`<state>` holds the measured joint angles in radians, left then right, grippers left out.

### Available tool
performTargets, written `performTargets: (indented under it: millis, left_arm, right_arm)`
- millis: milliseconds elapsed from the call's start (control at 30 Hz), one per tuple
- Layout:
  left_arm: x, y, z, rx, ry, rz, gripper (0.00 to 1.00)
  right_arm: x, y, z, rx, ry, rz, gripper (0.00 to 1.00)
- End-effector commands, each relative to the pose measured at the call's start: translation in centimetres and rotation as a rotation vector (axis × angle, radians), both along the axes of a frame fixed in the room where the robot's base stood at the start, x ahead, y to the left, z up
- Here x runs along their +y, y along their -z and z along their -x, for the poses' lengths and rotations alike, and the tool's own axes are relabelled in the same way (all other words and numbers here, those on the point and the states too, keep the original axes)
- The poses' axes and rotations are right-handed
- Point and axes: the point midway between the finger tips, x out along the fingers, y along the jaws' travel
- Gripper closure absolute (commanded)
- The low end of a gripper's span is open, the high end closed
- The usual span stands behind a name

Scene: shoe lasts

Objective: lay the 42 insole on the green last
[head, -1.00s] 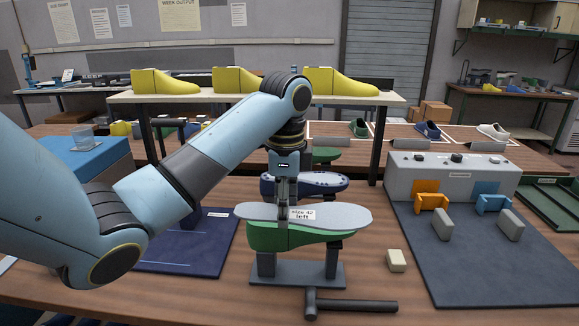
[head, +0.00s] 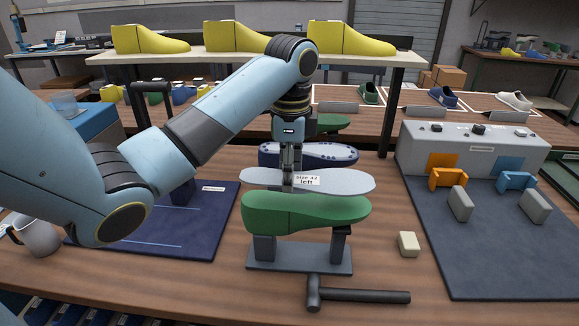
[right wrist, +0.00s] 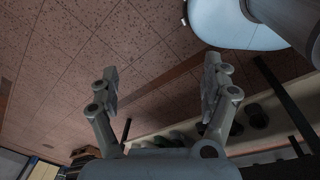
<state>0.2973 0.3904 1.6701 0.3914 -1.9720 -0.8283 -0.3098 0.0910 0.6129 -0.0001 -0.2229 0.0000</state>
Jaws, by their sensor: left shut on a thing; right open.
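The grey insole (head: 345,183), labelled size 42 left, is in the head view at the middle. My left gripper (head: 289,178) is shut on it near its middle, with the insole about level. The green last (head: 305,212) is sole up on a dark stand (head: 300,257). Its upper face shows just below the insole in the picture, so the insole appears raised above or behind it. The size of the gap is hard to tell. My right gripper (right wrist: 163,80) is open and empty in the right wrist view, against the ceiling.
A dark blue last (head: 335,155) stands right behind, with another green one further back. A dark mat with a grey block holding orange and blue clips (head: 447,178) is at the right. A cream block (head: 408,244) lies beside the stand. A mug (head: 38,237) is at left.

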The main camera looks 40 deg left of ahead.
Motion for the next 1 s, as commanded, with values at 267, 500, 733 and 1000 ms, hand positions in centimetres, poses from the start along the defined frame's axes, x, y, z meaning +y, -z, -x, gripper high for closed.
performTargets:
  millis: [267, 500, 733, 1000]
  left_arm:
    - [0.0, 1.4, 0.0, 0.001, -0.001, 0.000, 0.74]
    - [0.0, 3.3, 0.1, 0.001, -0.002, 0.001, 0.74]
    - [0.0, 4.5, 0.1, 0.002, -0.002, 0.003, 0.74]
    - [0.0, 4.6, 0.1, 0.000, -0.002, 0.001, 0.74]
  right_arm:
    - [1.1, 0.4, -1.8, -0.028, 0.003, -0.013, 0.19]
    - [1.6, 0.9, -1.6, -0.025, 0.005, -0.019, 0.19]
    - [1.3, 1.3, -1.2, -0.019, 0.004, -0.015, 0.19]
    - [0.7, 1.2, -1.1, -0.018, 0.002, -0.009, 0.19]
